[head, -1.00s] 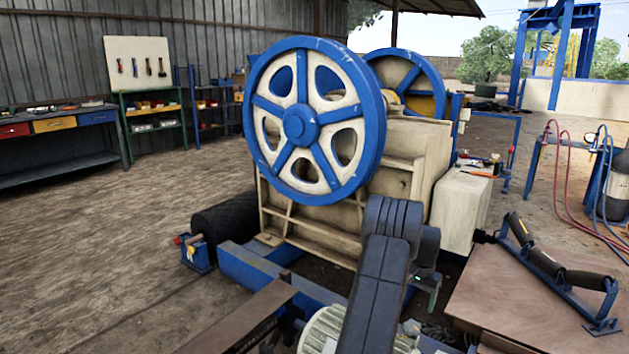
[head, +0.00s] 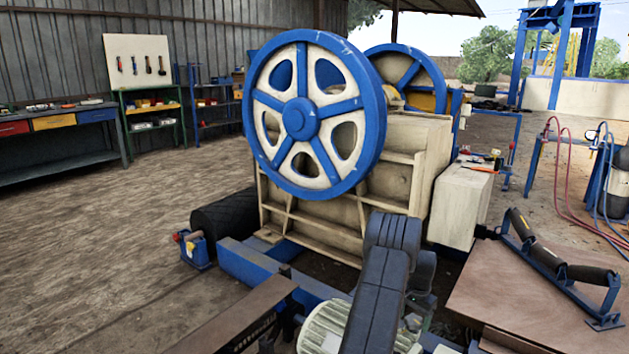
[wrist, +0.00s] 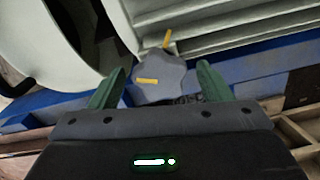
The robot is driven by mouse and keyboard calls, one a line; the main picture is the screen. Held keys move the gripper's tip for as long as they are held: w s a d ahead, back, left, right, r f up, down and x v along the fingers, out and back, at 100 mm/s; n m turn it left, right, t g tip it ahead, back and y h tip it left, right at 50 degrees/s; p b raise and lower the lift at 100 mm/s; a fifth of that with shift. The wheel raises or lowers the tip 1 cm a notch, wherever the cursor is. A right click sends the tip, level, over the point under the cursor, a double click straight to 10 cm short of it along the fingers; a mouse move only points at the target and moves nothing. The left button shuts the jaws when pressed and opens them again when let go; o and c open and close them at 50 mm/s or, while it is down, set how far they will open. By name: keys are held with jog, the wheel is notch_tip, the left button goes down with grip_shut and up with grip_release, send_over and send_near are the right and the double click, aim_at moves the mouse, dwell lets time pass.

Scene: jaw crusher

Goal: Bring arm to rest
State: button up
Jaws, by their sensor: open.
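My arm (head: 378,300) reaches down and forward in front of the crusher in the head view; my gripper is hidden behind it there. In the wrist view my gripper (wrist: 161,70) is open, with its two green fingers spread wide. A grey lobed knob (wrist: 172,88) with a yellow mark shows between and beyond the fingers. No finger is seen pressing on it; the exact gap is hard to judge. The jaw crusher (head: 415,165), with its large blue and cream flywheel (head: 345,105), stands just beyond my arm.
A finned motor (head: 330,328) lies close to my arm, and its fins (wrist: 235,22) show in the wrist view. A table (head: 500,290) with a roller frame (head: 550,262) stands on the right. A workbench (head: 60,145) is at the far left. Open floor lies left of the crusher.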

jog(key=m+b, duration=0.1)
jog(key=m, duration=0.3)
jog(key=shift+a+m, duration=0.1)
jog(key=shift+m, duration=0.2)
jog(key=m+b, duration=0.2)
jog(key=m, duration=0.2)
jog(key=shift+w+m, duration=0.15)
jog(key=shift+m, duration=0.15)
notch_tip(320, 180, up, 13)
jog(key=p, duration=0.3)
jog(key=shift+p, duration=0.35)
jog(key=shift+f, duration=0.15)
